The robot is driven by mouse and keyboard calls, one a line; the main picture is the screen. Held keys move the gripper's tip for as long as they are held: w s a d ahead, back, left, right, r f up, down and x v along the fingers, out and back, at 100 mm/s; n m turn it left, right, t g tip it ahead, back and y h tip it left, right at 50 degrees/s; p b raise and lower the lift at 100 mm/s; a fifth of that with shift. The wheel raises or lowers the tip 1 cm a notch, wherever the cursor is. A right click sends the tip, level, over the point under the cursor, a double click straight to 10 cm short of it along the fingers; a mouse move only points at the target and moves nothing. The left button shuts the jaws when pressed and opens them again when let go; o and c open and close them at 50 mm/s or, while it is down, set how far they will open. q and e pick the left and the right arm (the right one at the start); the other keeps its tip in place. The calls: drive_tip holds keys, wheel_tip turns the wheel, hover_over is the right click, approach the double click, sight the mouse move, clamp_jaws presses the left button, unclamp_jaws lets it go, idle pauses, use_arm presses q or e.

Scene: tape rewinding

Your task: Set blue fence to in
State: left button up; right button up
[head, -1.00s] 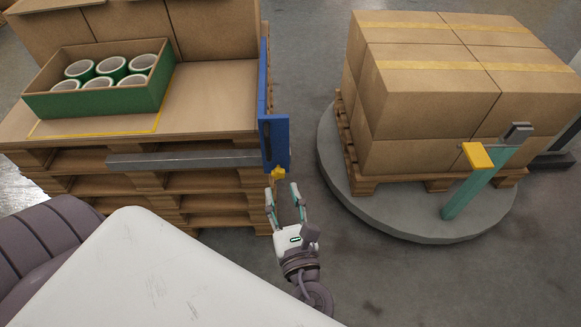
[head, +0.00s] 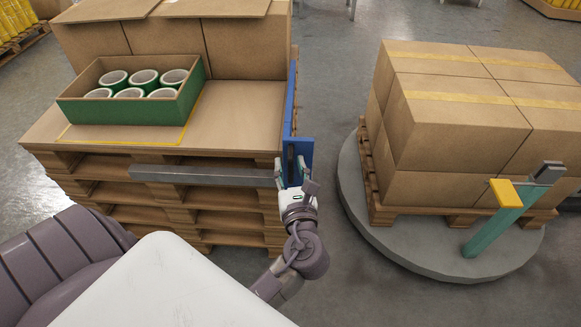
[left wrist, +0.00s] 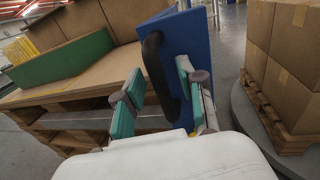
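The blue fence (head: 290,100) stands upright along the right edge of the pallet stack, with a blue plate at its near end. It fills the middle of the left wrist view (left wrist: 197,38), where a black curved handle (left wrist: 156,68) shows on the plate. My left gripper (head: 292,170) is at this near end. In the left wrist view its teal fingers are apart, one on each side of the handle's lower part (left wrist: 158,80). I cannot tell whether either finger touches it. My right gripper is not in view.
A grey bar (head: 200,175) runs across the pallet stack's front, left of my gripper. A green-fronted box (head: 130,110) of tape rolls stands on top. To the right, stacked cartons (head: 450,120) stand on a round grey platform (head: 400,250); floor separates the two stacks.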

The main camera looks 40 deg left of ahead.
use_arm(q)
clamp_jaws()
idle(0.3)
drive_tip(key=shift+a, duration=0.1)
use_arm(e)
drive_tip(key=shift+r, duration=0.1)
